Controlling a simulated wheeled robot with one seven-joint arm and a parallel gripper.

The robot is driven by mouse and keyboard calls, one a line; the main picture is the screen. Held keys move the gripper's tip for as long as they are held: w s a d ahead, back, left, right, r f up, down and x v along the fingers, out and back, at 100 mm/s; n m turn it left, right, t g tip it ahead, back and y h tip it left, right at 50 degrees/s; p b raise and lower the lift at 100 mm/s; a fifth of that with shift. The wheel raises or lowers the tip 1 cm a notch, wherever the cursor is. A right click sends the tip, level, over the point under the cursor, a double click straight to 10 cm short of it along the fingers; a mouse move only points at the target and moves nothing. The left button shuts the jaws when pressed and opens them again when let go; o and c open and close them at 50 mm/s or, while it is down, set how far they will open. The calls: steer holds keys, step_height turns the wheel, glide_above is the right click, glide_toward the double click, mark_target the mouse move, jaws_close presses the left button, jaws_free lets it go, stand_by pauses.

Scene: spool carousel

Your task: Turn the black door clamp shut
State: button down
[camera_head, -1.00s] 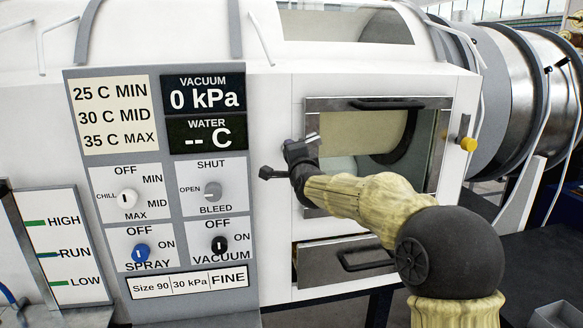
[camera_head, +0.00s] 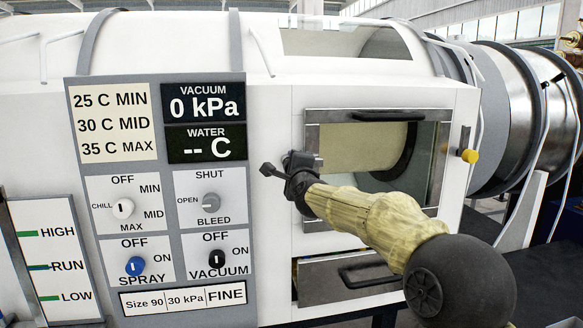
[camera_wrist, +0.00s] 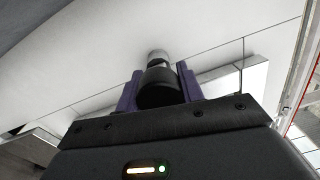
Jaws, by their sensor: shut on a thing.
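The black door clamp (camera_wrist: 160,88) shows in the wrist view as a dark round grip on a pale metal post that meets the white wall. The purple fingers of my gripper (camera_wrist: 158,92) are on both sides of it, shut on it. In the head view my gripper (camera_head: 303,162) is at the left edge of the metal-framed door (camera_head: 440,150), and it hides the clamp there. The door has a window and a black handle at its top (camera_head: 387,116), and it looks closed. I cannot tell the clamp's exact turn.
A yellow knob (camera_head: 469,156) sits right of the door. Below the door is a drawer with a black handle (camera_head: 368,270). A control panel (camera_head: 172,95) with several knobs is at the left.

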steer(key=c, duration=0.9)
jaws_free()
steer(key=b+v, duration=0.9)
steer(key=v, duration=0.8)
steer(key=shift+s, duration=0.2)
steer(key=shift+d+f, duration=0.1)
